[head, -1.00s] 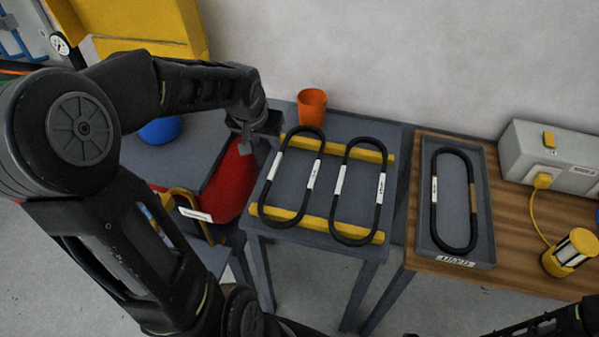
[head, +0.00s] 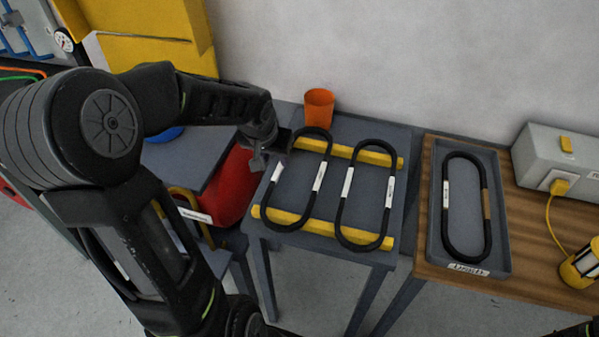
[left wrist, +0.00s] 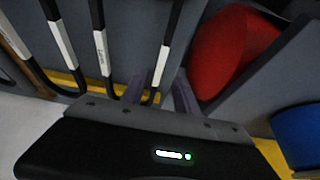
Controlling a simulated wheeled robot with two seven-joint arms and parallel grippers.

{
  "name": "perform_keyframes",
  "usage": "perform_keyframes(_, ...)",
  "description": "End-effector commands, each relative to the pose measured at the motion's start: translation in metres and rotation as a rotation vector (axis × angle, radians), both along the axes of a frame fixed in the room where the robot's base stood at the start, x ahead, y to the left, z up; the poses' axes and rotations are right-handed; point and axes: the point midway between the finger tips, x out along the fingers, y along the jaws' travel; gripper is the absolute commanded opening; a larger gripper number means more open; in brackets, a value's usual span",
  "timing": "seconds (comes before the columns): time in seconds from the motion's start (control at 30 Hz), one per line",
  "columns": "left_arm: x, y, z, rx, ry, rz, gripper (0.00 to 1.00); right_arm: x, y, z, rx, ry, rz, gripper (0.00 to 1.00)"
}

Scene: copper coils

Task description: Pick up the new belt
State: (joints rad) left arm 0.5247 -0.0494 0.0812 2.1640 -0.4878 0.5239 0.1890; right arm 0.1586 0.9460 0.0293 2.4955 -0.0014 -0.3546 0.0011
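Two black looped belts with white labels lie side by side across yellow bars on a grey table: a left belt (head: 318,180) and a right belt (head: 389,195). A third black belt (head: 447,215) lies in a grey tray (head: 480,266) on the right. I cannot tell from the labels which is the new one. My left gripper (head: 262,160) is at the left side of the left belt. In the left wrist view its fingers (left wrist: 160,95) are apart, with the left belt's near strand (left wrist: 167,50) appearing between them. My right gripper is out of view.
An orange cup (head: 319,108) stands behind the left belt. A red container (head: 236,185) is left of the table. A grey box (head: 555,155) and yellow lantern (head: 580,265) are on the wooden bench (head: 540,240). A gap separates table and bench.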

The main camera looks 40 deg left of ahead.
Motion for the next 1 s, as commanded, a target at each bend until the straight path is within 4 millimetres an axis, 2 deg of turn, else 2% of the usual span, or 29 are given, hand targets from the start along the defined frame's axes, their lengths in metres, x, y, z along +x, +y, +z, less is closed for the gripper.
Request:
perform_keyframes(0.33, 0.001, 0.001, -0.003, 0.001, 0.000, 0.000, 0.36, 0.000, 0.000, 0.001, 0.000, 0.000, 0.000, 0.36)
perform_keyframes(0.7, 0.017, 0.006, -0.047, 0.000, 0.000, -0.001, 0.36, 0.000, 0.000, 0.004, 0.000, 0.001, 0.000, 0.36)
perform_keyframes(1.0, 0.018, 0.006, -0.049, 0.001, -0.001, 0.001, 0.36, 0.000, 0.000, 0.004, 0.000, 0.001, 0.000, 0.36)
